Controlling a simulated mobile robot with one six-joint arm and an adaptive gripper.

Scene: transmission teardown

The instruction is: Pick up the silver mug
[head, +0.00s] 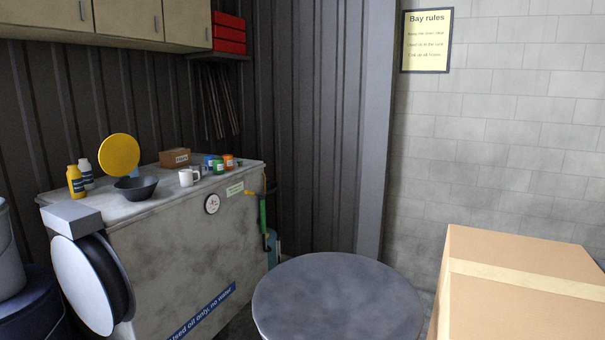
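A small mug (187,177) stands upright near the front edge of the bench top (220,185), left of the picture's middle. It looks white or pale rather than clearly silver. A small greyish thing shows partly behind it, too small to tell what it is. A dark bowl (136,187) sits to the mug's left, apart from it. My gripper is not in view.
A cardboard box (175,157), a green container (218,167) and an orange one (228,162) are near the mug. Yellow (75,182) and white (86,175) bottles stand left. A round grey top (340,300) and large carton (520,300) occupy the foreground.

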